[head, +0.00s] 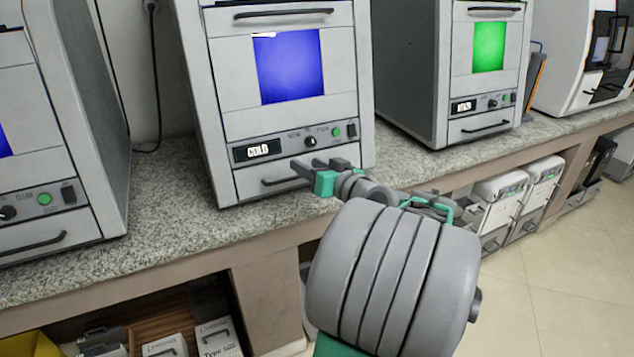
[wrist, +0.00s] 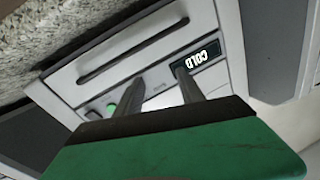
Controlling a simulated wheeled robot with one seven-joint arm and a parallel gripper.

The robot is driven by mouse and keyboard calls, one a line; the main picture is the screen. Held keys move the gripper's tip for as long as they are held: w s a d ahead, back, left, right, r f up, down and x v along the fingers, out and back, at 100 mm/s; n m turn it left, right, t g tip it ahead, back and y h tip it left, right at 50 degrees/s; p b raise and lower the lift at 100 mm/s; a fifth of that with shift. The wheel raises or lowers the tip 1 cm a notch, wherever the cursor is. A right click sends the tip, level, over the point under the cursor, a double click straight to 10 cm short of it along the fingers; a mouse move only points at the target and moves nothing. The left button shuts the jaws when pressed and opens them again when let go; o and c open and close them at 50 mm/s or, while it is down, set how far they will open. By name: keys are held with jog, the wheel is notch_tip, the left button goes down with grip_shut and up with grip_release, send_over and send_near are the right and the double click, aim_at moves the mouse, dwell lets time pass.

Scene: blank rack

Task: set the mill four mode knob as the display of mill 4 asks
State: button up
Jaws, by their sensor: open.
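The mill in front of me (head: 215,80) has a blue-lit window and a dark display (head: 257,150) that reads COLD. The display also shows, upside down, in the wrist view (wrist: 195,57). A small dark mode knob (head: 310,141) sits right of the display; its pointer direction is too small to read. In the wrist view the knob is not clearly seen, probably hidden by a finger. My gripper (head: 320,164) is open and empty, in front of the lower panel below the knob. Its two fingers also show in the wrist view (wrist: 158,76). No mill number is legible.
A green button (head: 336,131) and a dark switch (head: 351,130) sit right of the knob. A drawer handle (head: 289,181) is below, close to my gripper. Another mill with a green window (head: 489,47) stands right, and one stands left (head: 45,180). Granite counter (head: 165,205) lies between.

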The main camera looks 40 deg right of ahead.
jog(key=m+t+h, duration=0.1)
jog(key=h, duration=0.1)
send_near(313, 143)
jog(key=x, duration=0.8)
grip_shut()
